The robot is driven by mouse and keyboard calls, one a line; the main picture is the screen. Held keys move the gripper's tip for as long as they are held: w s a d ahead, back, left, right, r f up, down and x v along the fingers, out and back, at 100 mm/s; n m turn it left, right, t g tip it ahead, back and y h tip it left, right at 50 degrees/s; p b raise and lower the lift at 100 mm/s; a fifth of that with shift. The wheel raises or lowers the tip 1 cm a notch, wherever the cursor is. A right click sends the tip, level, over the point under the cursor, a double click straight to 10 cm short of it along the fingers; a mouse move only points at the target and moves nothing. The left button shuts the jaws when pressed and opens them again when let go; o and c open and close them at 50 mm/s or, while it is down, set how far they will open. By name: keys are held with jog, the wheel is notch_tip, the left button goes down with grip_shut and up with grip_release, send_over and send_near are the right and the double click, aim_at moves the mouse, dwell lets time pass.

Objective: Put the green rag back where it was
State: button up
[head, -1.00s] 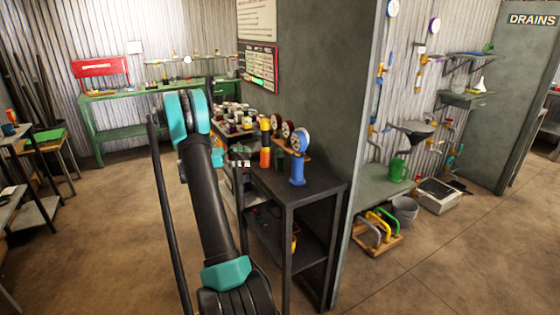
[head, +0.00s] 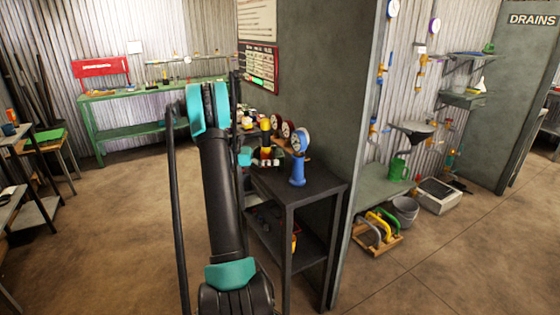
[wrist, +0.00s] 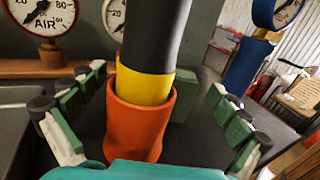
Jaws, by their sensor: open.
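I cannot make out the green rag for certain. A flat green thing (head: 46,136) lies on a stool at the far left of the head view; I cannot tell if it is cloth. A small green patch (wrist: 183,110) shows behind an upright black, yellow and orange cylinder (wrist: 145,100) in the wrist view; what it is stays unclear. My gripper (wrist: 156,82) is open, its green-padded fingers either side of that cylinder, with gaps on both sides. In the head view the gripper is small and partly hidden by my arm.
The dark bench (head: 315,184) holds a blue-stand gauge (head: 299,165) and red-rimmed gauges (head: 287,129) close to my gripper. A grey wall (head: 325,80) rises behind. A green workbench (head: 130,95) stands at the back left. The floor (head: 105,210) left of my arm is clear.

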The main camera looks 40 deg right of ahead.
jog(key=c, duration=1.3)
jog(key=shift+r, duration=0.15)
notch_tip(320, 180, up, 20)
